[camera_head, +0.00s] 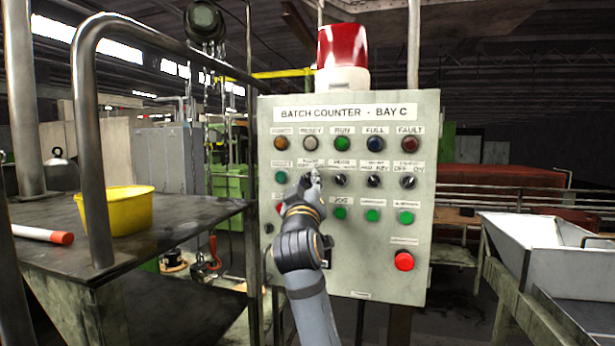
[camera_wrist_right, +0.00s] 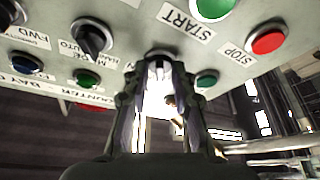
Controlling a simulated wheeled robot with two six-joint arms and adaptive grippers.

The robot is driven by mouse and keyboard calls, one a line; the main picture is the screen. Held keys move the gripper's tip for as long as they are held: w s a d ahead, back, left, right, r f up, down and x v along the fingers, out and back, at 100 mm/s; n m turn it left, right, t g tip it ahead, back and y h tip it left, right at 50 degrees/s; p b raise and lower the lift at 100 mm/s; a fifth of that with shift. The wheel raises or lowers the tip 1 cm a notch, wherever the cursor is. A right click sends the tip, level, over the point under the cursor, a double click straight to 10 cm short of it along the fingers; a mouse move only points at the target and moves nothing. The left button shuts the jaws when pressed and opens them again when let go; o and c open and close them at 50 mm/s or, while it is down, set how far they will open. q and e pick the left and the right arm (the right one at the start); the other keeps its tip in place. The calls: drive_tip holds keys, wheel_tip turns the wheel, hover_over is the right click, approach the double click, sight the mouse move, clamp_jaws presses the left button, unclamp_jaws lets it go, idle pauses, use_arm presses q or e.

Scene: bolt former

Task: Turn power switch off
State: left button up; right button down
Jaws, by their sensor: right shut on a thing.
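A grey control panel (camera_head: 330,272) marked "BATCH COUNTER - BAY C" stands upright in front of me. My right gripper (camera_head: 315,174) reaches up to the second row, at the second position from the left, and is shut on a selector switch there. In the right wrist view the fingers of my gripper (camera_wrist_right: 160,68) close around this dark switch (camera_wrist_right: 160,54), whose pointer is mostly hidden. The label above it is too small to read. Other black selector switches (camera_head: 341,180) sit to its right; the rightmost switch (camera_head: 407,182) bears an OFF/ON label. My left gripper is not in view.
A green button (camera_head: 281,177) is close left of my gripper. A red stop button (camera_wrist_right: 268,43) is also near. A red button (camera_head: 404,261) sits lower right. A table (camera_head: 165,228) with a yellow bowl (camera_head: 125,208) and steel rail stands left; a metal chute (camera_head: 530,245) stands right.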

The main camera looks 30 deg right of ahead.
drive_tip(key=shift+n, duration=0.4)
drive_tip(key=c, duration=1.1)
unclamp_jaws()
drive_tip(key=v, duration=0.7)
drive_tip(key=shift+s, duration=0.2)
drive_tip(key=shift+a, duration=0.1)
